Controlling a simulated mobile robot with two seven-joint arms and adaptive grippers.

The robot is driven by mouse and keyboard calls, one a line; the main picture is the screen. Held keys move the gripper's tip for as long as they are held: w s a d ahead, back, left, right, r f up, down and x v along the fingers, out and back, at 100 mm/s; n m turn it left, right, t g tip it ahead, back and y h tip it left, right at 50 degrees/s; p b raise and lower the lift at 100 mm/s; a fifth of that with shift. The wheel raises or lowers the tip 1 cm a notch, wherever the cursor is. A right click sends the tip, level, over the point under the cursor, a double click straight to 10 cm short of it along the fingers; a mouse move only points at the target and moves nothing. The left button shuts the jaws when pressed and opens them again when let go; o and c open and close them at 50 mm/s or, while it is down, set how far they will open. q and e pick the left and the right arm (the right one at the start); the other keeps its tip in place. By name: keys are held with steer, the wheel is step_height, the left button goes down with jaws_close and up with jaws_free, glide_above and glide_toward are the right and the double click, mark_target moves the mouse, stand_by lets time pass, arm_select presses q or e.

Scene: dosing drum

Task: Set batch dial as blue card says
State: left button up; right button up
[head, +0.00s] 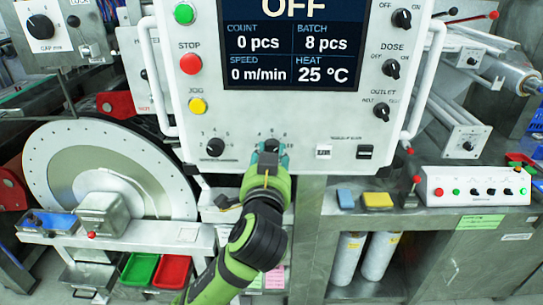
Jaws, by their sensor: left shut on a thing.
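My left gripper (268,158) is at the lower edge of the white control panel (180,105), shut on a dark dial (271,144) with small numbers around it. The gripper hides most of this dial, so I cannot tell exactly where its pointer stands. The screen (292,45) reads OFF, count 0 pcs, batch 8 pcs, speed 0 m/min and heat 25 °C. Another black dial (215,147) sits to the left of the gripper. I cannot make out a blue card with readable writing. My right gripper is not in view.
Green, red and yellow buttons (190,63) line the panel's left side; several black switches (391,68) line its right. White handles (421,80) flank the panel. Blue and yellow blocks (378,200) lie on the ledge below right. A large white disc (60,160) stands at left.

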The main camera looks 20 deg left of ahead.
arm_select(q)
steer(key=shift+f, duration=0.45)
steer(key=o, duration=1.1)
steer(key=shift+o, duration=0.2)
steer(key=shift+a+r, duration=0.1)
steer(key=shift+r, duration=0.1)
steer(key=v, duration=0.7)
steer(key=shift+s, duration=0.25)
